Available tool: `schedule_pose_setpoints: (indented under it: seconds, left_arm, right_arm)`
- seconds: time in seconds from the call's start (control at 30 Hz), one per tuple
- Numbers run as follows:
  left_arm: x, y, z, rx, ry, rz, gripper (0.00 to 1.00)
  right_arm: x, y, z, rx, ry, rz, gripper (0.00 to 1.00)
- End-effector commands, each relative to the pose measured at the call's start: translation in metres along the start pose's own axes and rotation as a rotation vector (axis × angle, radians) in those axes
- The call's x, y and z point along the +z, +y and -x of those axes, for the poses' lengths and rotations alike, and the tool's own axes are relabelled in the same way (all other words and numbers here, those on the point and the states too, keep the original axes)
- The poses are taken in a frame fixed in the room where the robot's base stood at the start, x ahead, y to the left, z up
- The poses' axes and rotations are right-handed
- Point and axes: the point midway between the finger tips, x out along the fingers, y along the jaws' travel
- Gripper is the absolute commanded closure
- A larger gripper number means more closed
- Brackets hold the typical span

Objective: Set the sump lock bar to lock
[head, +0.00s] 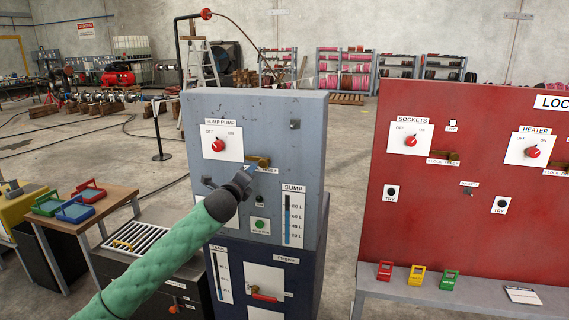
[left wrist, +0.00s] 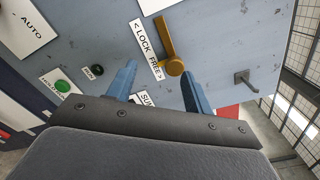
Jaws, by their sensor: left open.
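The sump lock bar (head: 258,161) is a brass piece on the grey cabinet front, right below the sump pump switch (head: 219,145). In the left wrist view the bar (left wrist: 167,40) has a round knob beside the FREE end of its label (left wrist: 147,50), and its flat part runs along the label toward the LOCK end. My left gripper (left wrist: 158,88) is open and empty, its blue fingers spread just short of the knob, with no contact visible. In the head view the left gripper (head: 248,176) is just below the bar and partly hides the label. My right gripper is out of view.
A sump gauge (head: 293,219) and a green button (head: 260,225) are below on the same cabinet. A hook-like peg (left wrist: 242,77) sticks out of the panel. A red lockout board (head: 460,220) stands at right, and a small table (head: 112,197) at left.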

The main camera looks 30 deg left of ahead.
Motion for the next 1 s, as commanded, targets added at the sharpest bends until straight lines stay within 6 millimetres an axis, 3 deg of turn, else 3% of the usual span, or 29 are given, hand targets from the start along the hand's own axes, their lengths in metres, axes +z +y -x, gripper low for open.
schedule_pose_setpoints:
  seconds: [0.17, 0.5, 0.83, 1.0]
  left_arm:
    - [-0.002, -0.018, 0.012, -0.027, -0.005, -0.323, 0.48]
    - [-0.001, -0.017, 0.013, -0.018, -0.013, -0.849, 0.48]
    - [0.000, -0.018, 0.005, -0.017, -0.014, -0.964, 0.48]
    - [0.001, -0.019, -0.014, -0.016, -0.013, -0.961, 0.48]
  right_arm:
    - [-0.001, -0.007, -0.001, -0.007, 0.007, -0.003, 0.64]
    - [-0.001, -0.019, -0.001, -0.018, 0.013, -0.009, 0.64]
    - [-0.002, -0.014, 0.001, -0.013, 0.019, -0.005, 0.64]
    - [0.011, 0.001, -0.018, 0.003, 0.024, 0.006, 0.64]
